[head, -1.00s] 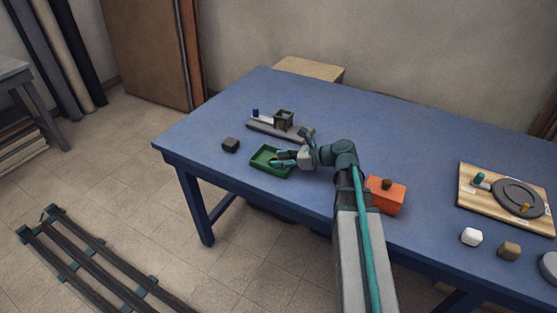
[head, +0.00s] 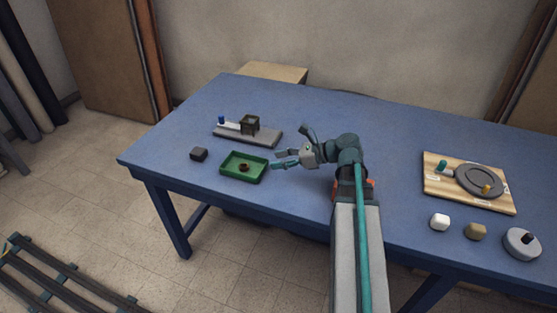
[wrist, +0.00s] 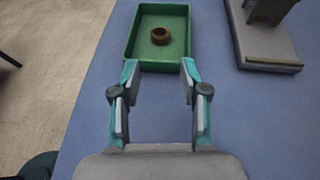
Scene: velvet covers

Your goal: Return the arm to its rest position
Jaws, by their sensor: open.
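My gripper (head: 284,160) is open and empty above the blue table (head: 330,110), just to the right of a green tray (head: 230,174). In the wrist view the two fingers of my gripper (wrist: 158,80) stand apart with only blue table between them. The green tray (wrist: 130,42) lies just beyond the fingertips in that view. A small brown ring-like piece (wrist: 160,36) rests inside the tray, and it also shows in the head view (head: 243,168). My arm reaches up from the bottom of the head view.
A grey base with a dark box (head: 250,124) stands behind the tray. A dark block (head: 199,154) lies left of it. An orange block (head: 368,188) is mostly hidden behind my arm. A wooden board with a grey disc (head: 478,179) and several small pieces are at the right.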

